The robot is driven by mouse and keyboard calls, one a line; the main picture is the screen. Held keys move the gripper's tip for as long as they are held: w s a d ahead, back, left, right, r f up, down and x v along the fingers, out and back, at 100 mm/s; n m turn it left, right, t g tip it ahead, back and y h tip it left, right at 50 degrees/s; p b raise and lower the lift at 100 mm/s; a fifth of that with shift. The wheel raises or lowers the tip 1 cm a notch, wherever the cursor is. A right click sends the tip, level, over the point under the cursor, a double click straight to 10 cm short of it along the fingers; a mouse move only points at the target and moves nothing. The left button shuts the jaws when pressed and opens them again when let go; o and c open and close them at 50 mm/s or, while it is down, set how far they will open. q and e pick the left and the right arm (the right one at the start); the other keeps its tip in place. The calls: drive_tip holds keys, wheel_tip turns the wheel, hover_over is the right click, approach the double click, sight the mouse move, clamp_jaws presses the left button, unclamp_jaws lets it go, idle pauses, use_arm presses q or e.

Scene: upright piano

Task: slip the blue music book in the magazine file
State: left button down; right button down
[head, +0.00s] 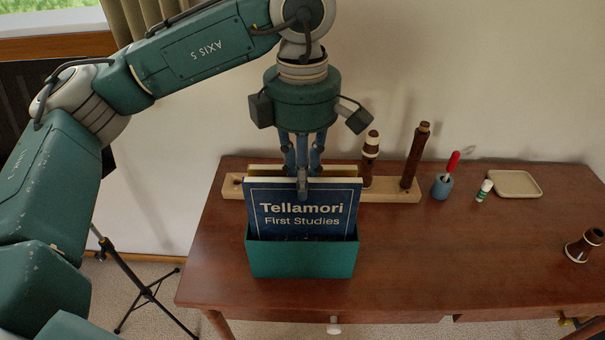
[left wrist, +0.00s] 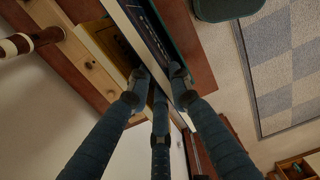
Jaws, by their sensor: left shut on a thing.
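The blue music book (head: 290,210), titled "Tellamori First Studies", stands upright with its lower part inside the teal magazine file (head: 302,261) on the brown table. My left gripper (head: 303,186) is above the file, its fingers shut on the book's top edge. In the left wrist view the fingers (left wrist: 158,88) close around the top edge of the book (left wrist: 150,30). The book's bottom is hidden behind the file's front wall, so I cannot tell how deep it sits. My right gripper is not in view.
A yellowish book (head: 262,169) shows just behind the blue one. A wooden peg stand (head: 230,187) with dark instrument pieces (head: 415,156) stands behind. A blue cup (head: 442,187), a small bottle (head: 484,190) and a tan tray (head: 516,184) are right.

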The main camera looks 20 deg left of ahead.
use_arm(q)
drive_tip(key=shift+s+a+f+b, duration=0.1)
drive_tip(key=shift+a+f+b, duration=0.3)
drive_tip(key=shift+f+b, duration=0.35)
drive_tip(key=shift+f, duration=0.15)
